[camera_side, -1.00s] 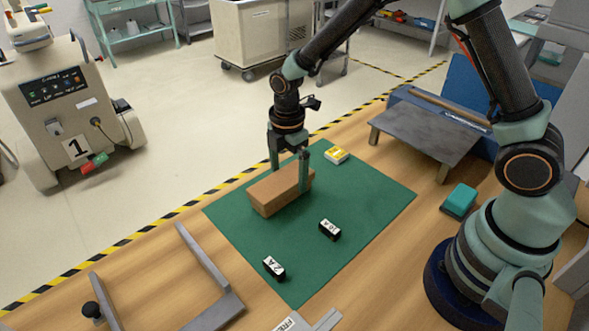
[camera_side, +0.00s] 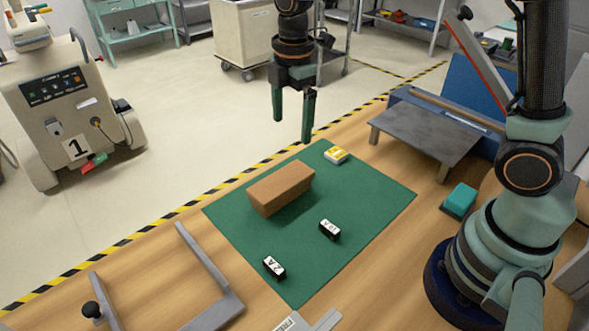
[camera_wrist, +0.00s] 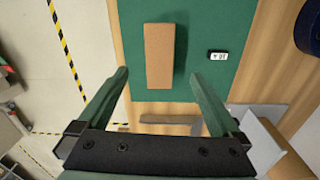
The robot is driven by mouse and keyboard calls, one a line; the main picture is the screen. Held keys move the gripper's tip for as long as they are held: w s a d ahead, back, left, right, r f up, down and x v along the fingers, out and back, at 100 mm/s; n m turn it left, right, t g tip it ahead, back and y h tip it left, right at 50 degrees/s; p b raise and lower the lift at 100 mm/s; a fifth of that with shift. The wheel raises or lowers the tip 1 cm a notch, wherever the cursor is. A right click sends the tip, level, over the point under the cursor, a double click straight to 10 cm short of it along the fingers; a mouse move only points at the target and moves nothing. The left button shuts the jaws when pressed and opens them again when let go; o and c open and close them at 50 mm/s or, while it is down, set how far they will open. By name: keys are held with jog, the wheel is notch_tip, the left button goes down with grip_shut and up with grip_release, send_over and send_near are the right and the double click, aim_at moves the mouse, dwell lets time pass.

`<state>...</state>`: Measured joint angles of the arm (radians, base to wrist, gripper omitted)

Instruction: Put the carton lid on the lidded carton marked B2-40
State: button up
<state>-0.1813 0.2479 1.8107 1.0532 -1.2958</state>
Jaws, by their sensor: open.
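A plain brown cardboard block (camera_side: 281,188) lies on the green mat (camera_side: 345,215). I cannot tell whether it is a carton with its lid on or the lid alone, and no B2-40 marking is readable on it. It also shows from above in the wrist view (camera_wrist: 160,56). My gripper (camera_side: 292,130) is open and empty, raised well above the block and apart from it. In the wrist view its two fingers (camera_wrist: 158,74) spread wide below the block's near end, pointing towards either side of it.
Two small black blocks with white labels (camera_side: 274,267) (camera_side: 330,229) and a yellow-and-white box (camera_side: 336,155) sit on the mat. A low grey stand (camera_side: 425,133) and teal block (camera_side: 460,200) are to the right. A grey bracket (camera_side: 212,275) lies front left.

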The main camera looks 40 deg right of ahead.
jog(key=s+d+r+m+t, duration=0.2)
jog(key=s+d+r+m, duration=0.1)
jog(key=s+m, duration=0.3)
jog(key=s+d+r+m+t, duration=0.3)
jog(key=s+m, duration=0.3)
jog(key=m, duration=0.5)
jog(key=shift+d+r, duration=0.7)
jog(key=shift+r, duration=0.1)
